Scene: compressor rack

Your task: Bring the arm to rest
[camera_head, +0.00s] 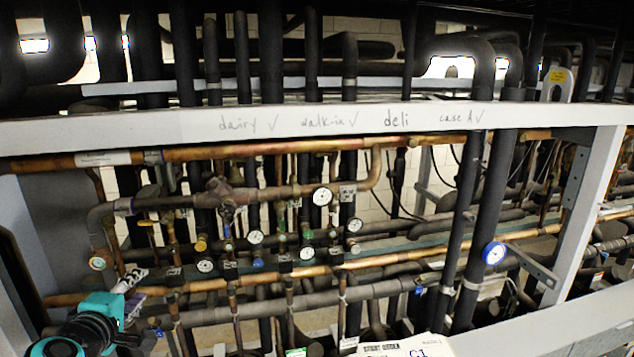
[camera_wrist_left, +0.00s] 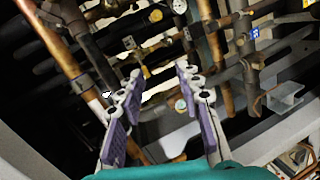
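My left gripper (camera_head: 134,280) is at the lower left of the head view, in front of the lower copper pipes, with the teal arm behind it. In the left wrist view its two grey fingers with purple pads (camera_wrist_left: 160,82) stand apart with nothing between them. Pipes and gauges show beyond the fingertips. I cannot tell from these views how far the fingertips are from the pipes. My right gripper is in neither view.
The rack has a white beam (camera_head: 300,122) with handwritten labels. Behind and below it are copper pipes (camera_head: 280,150), black pipes and several dial gauges (camera_head: 322,196). A blue-rimmed gauge (camera_head: 493,253) is at the right. A white labelled box (camera_head: 405,347) is at the bottom.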

